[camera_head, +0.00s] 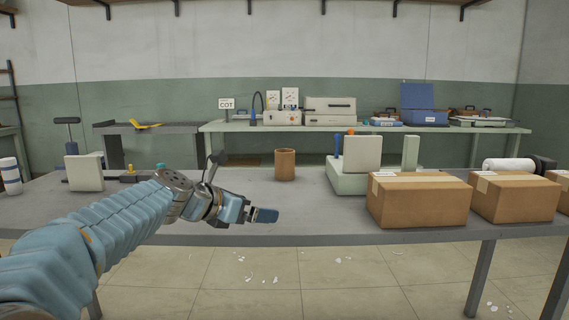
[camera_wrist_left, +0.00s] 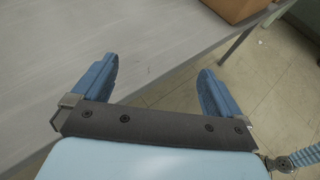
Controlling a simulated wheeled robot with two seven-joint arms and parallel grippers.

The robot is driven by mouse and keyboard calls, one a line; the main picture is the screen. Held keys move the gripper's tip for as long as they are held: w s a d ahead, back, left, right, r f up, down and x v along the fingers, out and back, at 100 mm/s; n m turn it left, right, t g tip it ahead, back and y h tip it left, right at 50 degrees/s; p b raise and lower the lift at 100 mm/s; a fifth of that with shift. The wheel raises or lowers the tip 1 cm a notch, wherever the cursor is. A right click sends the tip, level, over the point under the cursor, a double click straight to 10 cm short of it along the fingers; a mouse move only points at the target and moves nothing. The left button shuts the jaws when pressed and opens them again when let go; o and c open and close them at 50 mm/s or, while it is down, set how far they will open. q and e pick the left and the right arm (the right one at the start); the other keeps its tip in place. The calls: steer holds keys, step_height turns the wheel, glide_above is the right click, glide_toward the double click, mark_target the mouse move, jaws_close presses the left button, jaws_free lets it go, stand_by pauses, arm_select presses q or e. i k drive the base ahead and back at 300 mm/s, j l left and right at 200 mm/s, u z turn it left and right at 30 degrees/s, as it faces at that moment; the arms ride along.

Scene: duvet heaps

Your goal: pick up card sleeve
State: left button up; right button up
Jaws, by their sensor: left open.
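A brown, upright, open-topped cylinder (camera_head: 285,164) stands on the grey table near its middle; it looks like the card sleeve. It does not show in the left wrist view. My left gripper (camera_head: 264,215) is near the table's front edge, in front of the cylinder and a little to its left, apart from it. In the left wrist view the two blue fingers of my left gripper (camera_wrist_left: 157,83) are spread wide with nothing between them. My right gripper is in neither view.
Cardboard boxes (camera_head: 418,201) (camera_head: 515,197) stand on the right of the table (camera_head: 310,203), with a pale green fixture (camera_head: 350,182) behind them. A cream block (camera_head: 84,172) stands at the left. The table around the cylinder is clear.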

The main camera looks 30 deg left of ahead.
mark_target(284, 158)
steer(key=i+j, duration=1)
steer(key=i, duration=0.1)
